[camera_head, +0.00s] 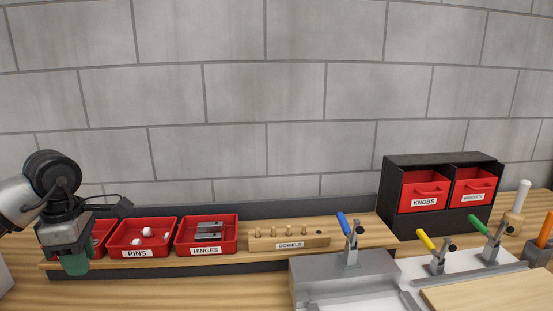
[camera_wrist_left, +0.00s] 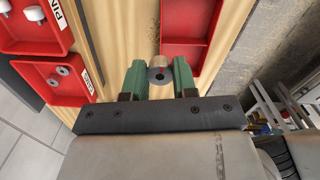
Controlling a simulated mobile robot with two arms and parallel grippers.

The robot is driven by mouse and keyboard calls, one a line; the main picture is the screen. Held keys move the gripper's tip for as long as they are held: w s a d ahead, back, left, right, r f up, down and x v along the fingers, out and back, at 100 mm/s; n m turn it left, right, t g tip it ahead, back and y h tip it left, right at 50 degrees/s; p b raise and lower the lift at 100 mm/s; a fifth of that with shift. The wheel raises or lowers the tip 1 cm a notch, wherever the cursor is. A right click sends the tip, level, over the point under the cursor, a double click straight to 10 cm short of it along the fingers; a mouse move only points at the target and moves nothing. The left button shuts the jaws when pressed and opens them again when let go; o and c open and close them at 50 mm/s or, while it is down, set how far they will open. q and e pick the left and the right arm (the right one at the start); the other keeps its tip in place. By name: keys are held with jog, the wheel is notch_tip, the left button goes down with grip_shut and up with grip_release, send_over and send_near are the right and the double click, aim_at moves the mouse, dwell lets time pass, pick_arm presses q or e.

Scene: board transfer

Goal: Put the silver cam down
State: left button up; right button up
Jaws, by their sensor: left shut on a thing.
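In the left wrist view, the silver cam (camera_wrist_left: 160,70) is a short metal cylinder with a dark hole in its end face. It sits between the green fingertips of my left gripper (camera_wrist_left: 160,80), which is shut on it. In the head view my left gripper (camera_head: 75,263) is at the far left, in front of the leftmost red tray (camera_head: 104,231); the cam is hidden there. My right gripper is not in view.
The pins tray (camera_head: 126,250), hinges tray (camera_head: 206,248) and dowel block (camera_head: 289,246) stand in a row along the wooden shelf. An empty red tray (camera_wrist_left: 183,50) shows beyond the fingertips. Toggle clamps (camera_head: 351,250) and a black drawer unit (camera_head: 410,222) are at right.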

pick_arm(q)
jog(key=s+d+f+m, duration=0.1)
jog(key=d+f+m, duration=0.2)
jog(key=f+m, duration=0.1)
jog(key=s+d+f+m+p, duration=0.1)
jog(key=s+d+f+m, duration=0.1)
jog(key=d+f+m, duration=0.2)
jog(key=s+d+f+m+p, duration=0.1)
jog(key=s+d+f+m, duration=0.1)
jog(key=m, duration=0.4)
jog(key=shift+s+d+f, duration=0.25)
jog(key=shift+d+f, duration=0.6)
jog(key=shift+f, duration=0.2)
jog(key=s+d+f+m, duration=0.1)
jog(key=s+m, duration=0.1)
jog(key=s+d+f+m, duration=0.1)
jog(key=s+d+m, duration=0.1)
jog(key=m, duration=0.1)
jog(key=s+d+f+m, duration=0.1)
jog(key=d+m, duration=0.1)
jog(key=shift+s+f, duration=0.35)
jog(key=shift+s, duration=0.05)
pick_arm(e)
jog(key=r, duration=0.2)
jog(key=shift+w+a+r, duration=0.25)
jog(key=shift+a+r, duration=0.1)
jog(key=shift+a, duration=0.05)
